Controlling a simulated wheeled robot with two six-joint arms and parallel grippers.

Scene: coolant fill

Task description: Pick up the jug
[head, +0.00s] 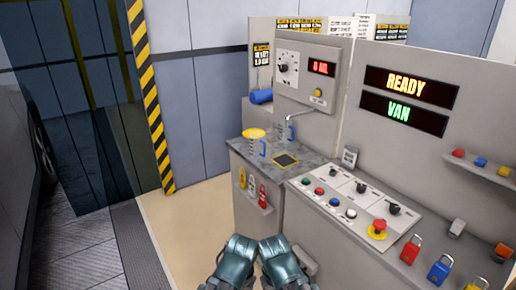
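A small jug-like vessel with a blue handle (263,148) stands on the grey counter, with a wide yellow funnel-like top (254,133) above it. A second upright vessel with a blue handle (291,133) stands behind it to the right, beside the metal spout (302,115). Both are small in the head view, and I cannot tell for certain which one is the jug. Only teal parts of my two arms show at the bottom edge, well short of the counter. The fingers of both grippers are not visible.
The counter (242,147) has a dark yellow-edged square (286,160). Red, white and yellow tags (251,187) hang on its front. A button panel (350,205) adjoins it on the right. A blue cylinder (261,96) sits behind. Beige floor (190,235) is clear at left.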

